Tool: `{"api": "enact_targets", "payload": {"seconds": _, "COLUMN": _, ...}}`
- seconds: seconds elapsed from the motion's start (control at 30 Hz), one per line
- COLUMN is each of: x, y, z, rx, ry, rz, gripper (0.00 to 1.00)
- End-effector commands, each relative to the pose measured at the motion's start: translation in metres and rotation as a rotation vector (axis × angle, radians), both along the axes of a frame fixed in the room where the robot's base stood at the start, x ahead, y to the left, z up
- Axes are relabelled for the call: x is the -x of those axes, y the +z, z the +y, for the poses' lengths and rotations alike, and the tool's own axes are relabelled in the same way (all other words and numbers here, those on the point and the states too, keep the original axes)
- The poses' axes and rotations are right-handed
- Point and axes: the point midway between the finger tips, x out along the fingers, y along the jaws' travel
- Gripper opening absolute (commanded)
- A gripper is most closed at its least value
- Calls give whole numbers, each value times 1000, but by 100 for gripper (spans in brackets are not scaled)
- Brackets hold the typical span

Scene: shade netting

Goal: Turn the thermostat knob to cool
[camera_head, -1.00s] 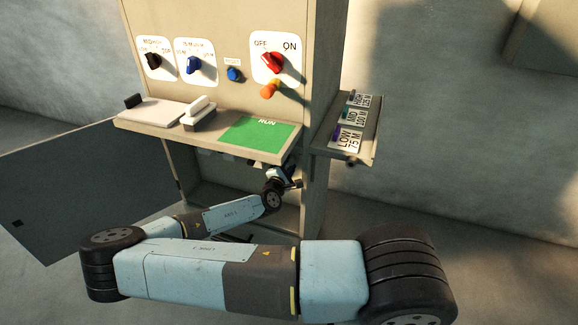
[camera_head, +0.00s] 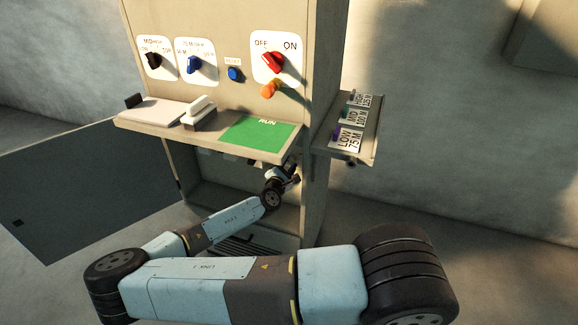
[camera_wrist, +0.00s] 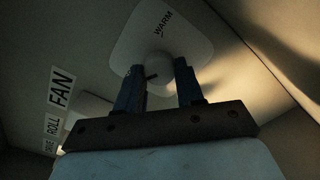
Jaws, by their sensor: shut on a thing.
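The thermostat knob (camera_wrist: 162,67) is a pale round knob on a light rounded plate (camera_wrist: 190,42) in the wrist view. The word WARM stands on the plate above the knob. A small dark mark shows at the knob's lower left. No COOL label is visible. My gripper (camera_wrist: 157,73) has one finger on each side of the knob and is shut on it. In the head view my wrist (camera_head: 281,183) reaches into the cabinet opening under the shelf, and the knob is hidden there.
A FAN label (camera_wrist: 61,88) and a pale block (camera_wrist: 88,108) are left of the knob. The cabinet (camera_head: 325,60) carries a red switch (camera_head: 273,62) and other knobs above a shelf with a green RUN panel (camera_head: 258,133). An open door (camera_head: 80,190) stands left.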

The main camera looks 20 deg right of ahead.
Motion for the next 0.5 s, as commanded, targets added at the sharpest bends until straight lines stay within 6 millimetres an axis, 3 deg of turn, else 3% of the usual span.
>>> {"api": "enact_targets", "payload": {"seconds": 0.3, "x": 1, "y": -2, "z": -1, "rx": -1, "ry": -3, "rz": 5, "gripper": 63}}
{"api": "enact_targets", "payload": {"seconds": 0.5, "x": 1, "y": -1, "z": -1, "rx": 0, "ry": -2, "rz": 2, "gripper": 63}}
